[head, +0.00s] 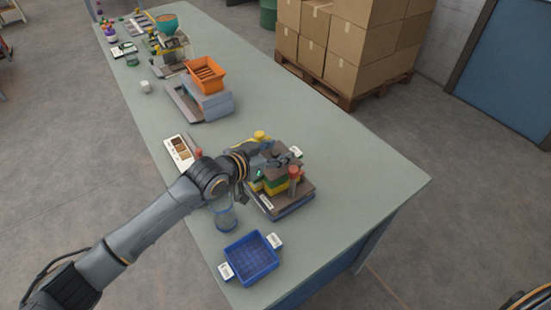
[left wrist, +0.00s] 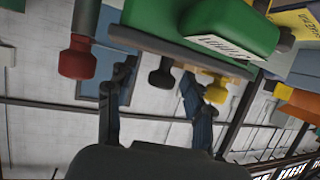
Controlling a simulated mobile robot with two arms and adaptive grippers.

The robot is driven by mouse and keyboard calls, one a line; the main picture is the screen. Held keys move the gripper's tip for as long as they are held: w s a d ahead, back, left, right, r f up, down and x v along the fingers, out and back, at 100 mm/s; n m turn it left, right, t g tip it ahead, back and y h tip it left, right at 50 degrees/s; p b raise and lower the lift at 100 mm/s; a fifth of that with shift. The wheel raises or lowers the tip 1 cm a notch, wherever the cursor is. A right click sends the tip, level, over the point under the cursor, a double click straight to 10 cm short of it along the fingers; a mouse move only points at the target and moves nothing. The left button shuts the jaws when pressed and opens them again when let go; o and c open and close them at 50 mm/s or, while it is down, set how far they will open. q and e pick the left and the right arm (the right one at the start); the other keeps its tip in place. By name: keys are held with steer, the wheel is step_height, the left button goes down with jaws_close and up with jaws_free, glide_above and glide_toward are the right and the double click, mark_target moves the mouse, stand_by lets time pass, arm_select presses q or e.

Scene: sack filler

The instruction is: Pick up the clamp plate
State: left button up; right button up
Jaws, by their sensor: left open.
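A stacked device with green and yellow blocks (head: 275,186) stands on the bench on a dark tray-like base (head: 285,207). A brown plate (head: 284,153) on top of it looks like the clamp plate. A red knob (head: 294,172) stands on its right and a yellow knob (head: 260,135) at its far side. My left gripper (head: 278,160) is at the top of the stack and partly hides it. In the left wrist view its fingers (left wrist: 157,90) are open, with a black knob (left wrist: 161,76) under a tan plate edge (left wrist: 180,55) between and just beyond them. Contact cannot be told.
A sample card (head: 180,151) lies left of the stack. The bench right of the stack is clear (head: 370,175).

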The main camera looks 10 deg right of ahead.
arm_select(q)
jaws_close()
steer(key=shift+r, duration=0.1)
